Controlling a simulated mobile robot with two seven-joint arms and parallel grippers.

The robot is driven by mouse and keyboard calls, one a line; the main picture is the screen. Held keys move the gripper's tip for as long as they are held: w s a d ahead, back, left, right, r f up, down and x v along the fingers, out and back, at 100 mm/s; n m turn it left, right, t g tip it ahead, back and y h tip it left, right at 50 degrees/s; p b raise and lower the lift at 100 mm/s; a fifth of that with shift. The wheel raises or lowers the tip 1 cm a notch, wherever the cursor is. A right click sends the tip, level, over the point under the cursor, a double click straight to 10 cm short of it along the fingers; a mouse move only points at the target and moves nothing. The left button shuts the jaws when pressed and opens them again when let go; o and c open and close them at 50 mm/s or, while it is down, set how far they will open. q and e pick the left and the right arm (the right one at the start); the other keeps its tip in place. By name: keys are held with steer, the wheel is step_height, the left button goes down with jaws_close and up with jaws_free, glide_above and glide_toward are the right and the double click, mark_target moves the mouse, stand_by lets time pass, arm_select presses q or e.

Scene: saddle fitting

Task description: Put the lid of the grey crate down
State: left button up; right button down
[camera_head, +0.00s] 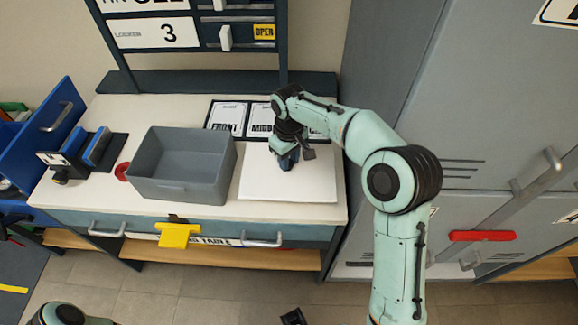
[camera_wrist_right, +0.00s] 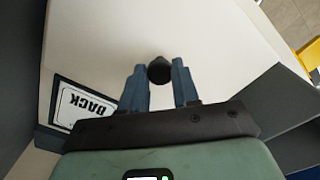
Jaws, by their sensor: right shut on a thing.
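The grey crate (camera_head: 182,188) stands open and empty on the table, left of the lid. The lid is a flat white panel (camera_head: 300,188) with a dark round knob (camera_wrist_right: 159,69). It lies level on the tabletop or just above it; I cannot tell whether it touches. My right gripper (camera_head: 288,160) points down over the lid and is shut on its knob. In the right wrist view its fingers (camera_wrist_right: 159,85) stand either side of the knob. At the bottom of the head view a small dark part (camera_head: 293,317) may be my left gripper; its jaws are unclear.
Labelled mats (camera_head: 228,115) lie behind the lid, partly hidden by my right arm. A blue block holder (camera_head: 85,150) and a red ring (camera_head: 122,172) are left of the crate. A yellow tag (camera_head: 178,235) hangs at the table front. Grey lockers (camera_head: 470,110) stand on the right.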

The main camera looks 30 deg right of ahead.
steer(key=shift+f, duration=1.6)
steer(key=shift+f, duration=0.2)
steer(key=c, duration=0.8)
jaws_free()
steer(key=shift+r, duration=0.15)
step_height(320, 180, up, 12)
steer(key=shift+r+p, duration=0.1)
steer(key=shift+p, duration=0.75)
